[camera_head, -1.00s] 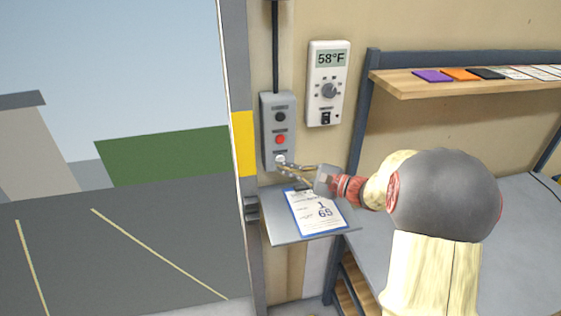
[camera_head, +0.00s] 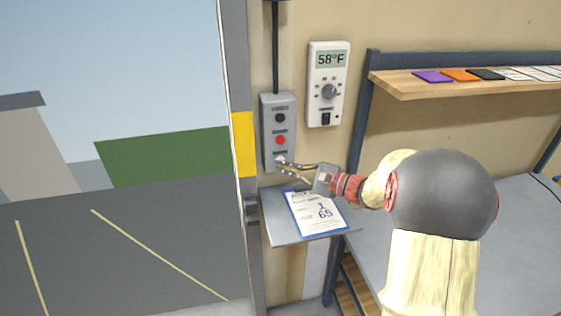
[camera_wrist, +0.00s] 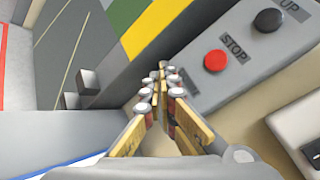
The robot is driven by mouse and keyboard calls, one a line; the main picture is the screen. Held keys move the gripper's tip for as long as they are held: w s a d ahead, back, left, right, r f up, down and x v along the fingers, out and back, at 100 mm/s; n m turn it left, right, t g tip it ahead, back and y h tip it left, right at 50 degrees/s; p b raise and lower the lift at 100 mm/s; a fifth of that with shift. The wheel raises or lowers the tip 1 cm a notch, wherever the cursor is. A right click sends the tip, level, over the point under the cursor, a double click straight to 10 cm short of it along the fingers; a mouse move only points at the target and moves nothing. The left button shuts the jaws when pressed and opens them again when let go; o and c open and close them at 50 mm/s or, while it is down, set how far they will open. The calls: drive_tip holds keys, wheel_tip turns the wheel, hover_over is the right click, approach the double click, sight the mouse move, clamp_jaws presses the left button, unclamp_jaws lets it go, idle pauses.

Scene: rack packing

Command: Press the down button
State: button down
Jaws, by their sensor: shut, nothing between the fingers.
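A grey control box (camera_head: 267,112) is fixed to the wall beside the door opening. It has a black top button (camera_head: 280,118), labelled UP in the wrist view (camera_wrist: 268,20), and a red STOP button (camera_head: 280,140) below it. My gripper (camera_head: 281,163) is shut and empty, with its fingertips at the lowest button's place on the box. In the wrist view my gripper (camera_wrist: 162,76) covers that button and part of its label, so I cannot tell whether the tips touch or press it.
A clipboard with a paper (camera_head: 316,212) lies on a small grey shelf (camera_head: 283,232) just below the box. A white thermostat (camera_head: 327,84) reading 58°F is on the wall to the right. A wooden shelf (camera_head: 410,88) holds coloured cards.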

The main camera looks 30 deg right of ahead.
drive_tip(key=shift+w, duration=0.1)
idle(0.6)
drive_tip(key=shift+w+d, duration=0.1)
drive_tip(key=shift+w, duration=0.2)
